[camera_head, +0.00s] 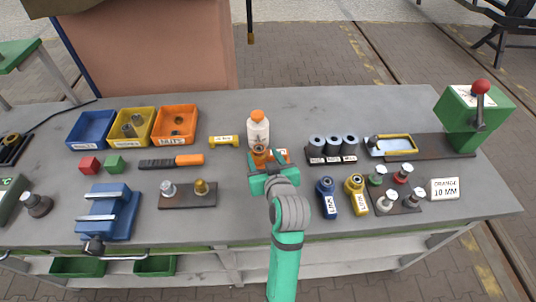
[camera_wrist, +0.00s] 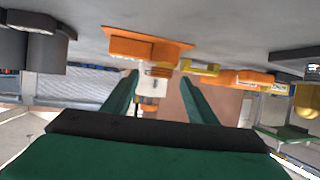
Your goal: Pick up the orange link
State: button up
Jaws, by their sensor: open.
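The orange link (camera_head: 259,152) is on the grey table, in front of a white bottle, with its ring-like end showing. In the wrist view, which looks upside down, an orange block on a flat orange piece (camera_wrist: 140,47), seemingly the link, is at upper middle. My green gripper (camera_head: 271,170) is just in front of it in the head view and hides its lower part. In the wrist view, my two fingers (camera_wrist: 160,78) are spread apart and nothing is held between them. Whether they touch the link cannot be told.
The white bottle (camera_head: 258,132) with an orange cap stands close behind. Grey cylinders (camera_head: 333,148) stand to the right, with a blue link (camera_head: 327,196) and yellow link (camera_head: 355,194) nearer. A two-peg plate (camera_head: 188,194) is left. Table between plate and gripper is clear.

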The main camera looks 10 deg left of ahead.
aim_at(260, 151)
jog(key=shift+x, duration=2.65)
jog(key=shift+a, duration=0.15)
jog(key=shift+c, duration=0.4)
jog(key=shift+s, duration=0.1)
grip_shut()
